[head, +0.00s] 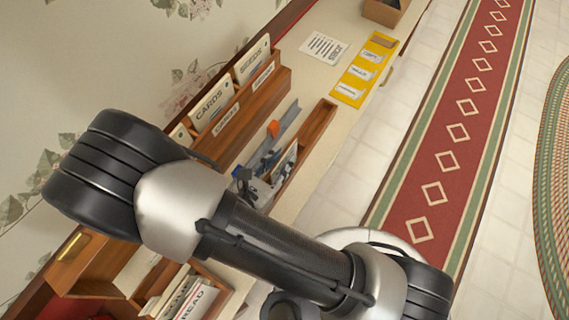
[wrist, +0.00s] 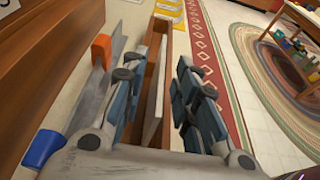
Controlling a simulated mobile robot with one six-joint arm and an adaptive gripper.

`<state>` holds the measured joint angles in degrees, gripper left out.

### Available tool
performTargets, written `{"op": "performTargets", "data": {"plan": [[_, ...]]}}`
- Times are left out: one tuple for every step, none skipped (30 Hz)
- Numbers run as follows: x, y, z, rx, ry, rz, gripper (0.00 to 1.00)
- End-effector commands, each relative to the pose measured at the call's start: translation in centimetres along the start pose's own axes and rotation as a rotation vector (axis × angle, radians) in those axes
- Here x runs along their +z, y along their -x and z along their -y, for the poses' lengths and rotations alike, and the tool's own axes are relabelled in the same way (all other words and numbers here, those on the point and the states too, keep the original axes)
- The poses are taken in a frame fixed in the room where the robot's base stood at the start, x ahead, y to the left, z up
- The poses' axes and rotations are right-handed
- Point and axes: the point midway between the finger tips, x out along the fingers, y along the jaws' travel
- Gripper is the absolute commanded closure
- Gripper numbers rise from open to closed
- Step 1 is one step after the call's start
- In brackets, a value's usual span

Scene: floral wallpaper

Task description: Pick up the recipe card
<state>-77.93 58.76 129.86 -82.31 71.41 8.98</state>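A pale card (wrist: 154,92) stands on edge in a narrow wooden tray; it also shows in the head view (head: 286,163). I cannot read its face, so I cannot tell for certain that it is the recipe card. My gripper (wrist: 161,76) is open and reaches down into the tray. Its two blue-grey fingers are apart, one on each side of the card, with a gap visible to the right finger. In the head view my gripper (head: 268,172) is small and partly hides the card and tray.
A wooden organiser (head: 276,85) with labelled cards stands left of the tray, against floral wallpaper. A grey strip with an orange piece (wrist: 101,51) lies close beside the left finger. A printed sheet (head: 325,47) and a yellow board (head: 366,70) lie further along the counter.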

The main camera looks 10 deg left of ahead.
Motion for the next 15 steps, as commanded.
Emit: {"op": "performTargets", "data": {"plan": [[-0.2, -0.9, 0.1, -0.005, 0.000, 0.000, 0.72], [-0.2, -1.2, 0.1, -0.004, 0.000, 0.000, 0.72], [-0.1, -1.6, 0.1, -0.003, 0.000, 0.000, 0.72], [-0.1, -1.9, 0.1, -0.003, 0.000, 0.000, 0.72], [-0.1, -2.0, 0.1, -0.002, 0.000, 0.000, 0.72], [-0.1, -2.1, 0.0, 0.000, 0.001, 0.000, 0.72], [-0.1, -2.2, 0.0, 0.000, 0.001, 0.000, 0.72], [0.0, -2.2, 0.0, 0.001, 0.001, 0.000, 0.72], [0.0, -2.2, 0.0, 0.001, 0.001, 0.001, 0.72], [0.0, -2.2, 0.0, 0.001, 0.001, 0.001, 0.72], [0.0, -2.2, 0.0, 0.001, 0.001, 0.001, 0.72], [0.0, -2.2, 0.0, 0.001, 0.001, 0.001, 0.72], [0.0, -2.2, 0.0, 0.001, 0.001, 0.001, 0.73], [0.0, -2.2, 0.0, 0.001, 0.001, 0.001, 0.75], [0.0, -2.2, 0.0, 0.001, 0.001, 0.001, 0.78]]}}
